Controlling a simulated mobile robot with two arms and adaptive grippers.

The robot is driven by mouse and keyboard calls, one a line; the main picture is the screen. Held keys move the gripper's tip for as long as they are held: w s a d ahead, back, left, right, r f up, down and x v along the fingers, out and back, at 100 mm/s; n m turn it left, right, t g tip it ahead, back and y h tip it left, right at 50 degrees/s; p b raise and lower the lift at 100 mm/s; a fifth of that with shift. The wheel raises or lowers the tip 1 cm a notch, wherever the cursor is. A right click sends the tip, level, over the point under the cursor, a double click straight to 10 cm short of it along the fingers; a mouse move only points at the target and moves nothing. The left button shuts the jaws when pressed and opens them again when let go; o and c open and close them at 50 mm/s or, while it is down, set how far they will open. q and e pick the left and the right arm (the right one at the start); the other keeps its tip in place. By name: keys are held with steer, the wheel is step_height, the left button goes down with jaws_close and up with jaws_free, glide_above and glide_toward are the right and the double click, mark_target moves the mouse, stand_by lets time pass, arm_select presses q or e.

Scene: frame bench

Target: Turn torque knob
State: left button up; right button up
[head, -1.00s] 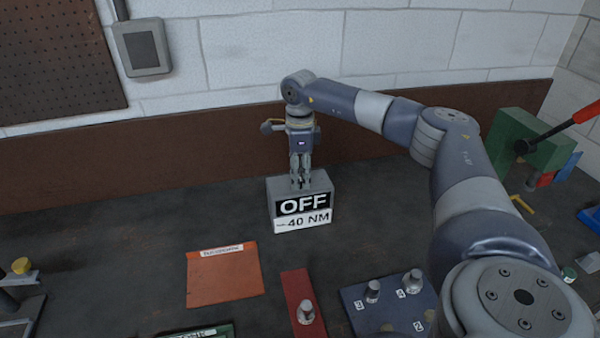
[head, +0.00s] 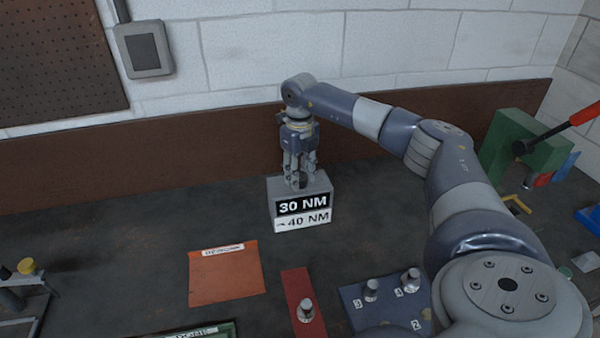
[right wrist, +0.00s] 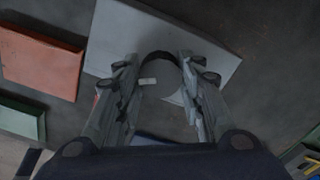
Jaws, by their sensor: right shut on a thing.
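The grey torque box (head: 300,190) stands on the bench near the back. Its front has a black display (head: 302,205) reading "30 NM" above a white label (head: 302,220) reading "40 NM" with a small mark before it. My right gripper (head: 299,184) points down over the top of the box, shut on the dark round torque knob (head: 299,181). In the right wrist view the fingers (right wrist: 160,85) stand on both sides of the knob (right wrist: 158,58), over the grey box top (right wrist: 205,45). My left gripper is not in view.
A red strip (head: 296,285) and a blue plate (head: 350,300) with metal pegs lie nearer.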

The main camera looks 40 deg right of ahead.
steer(key=m, duration=0.5)
steer(key=shift+r+m+p, duration=0.15)
steer(key=shift+m+p, duration=0.15)
steer(key=shift+p, duration=0.1)
steer(key=m, duration=0.5)
steer(key=shift+w+d+m+p, duration=0.1)
steer(key=shift+m+p, duration=0.2)
steer(key=shift+p, duration=0.05)
steer(key=o, duration=1.1)
steer(key=shift+c, duration=0.2)
step_height(320, 180, up, 12)
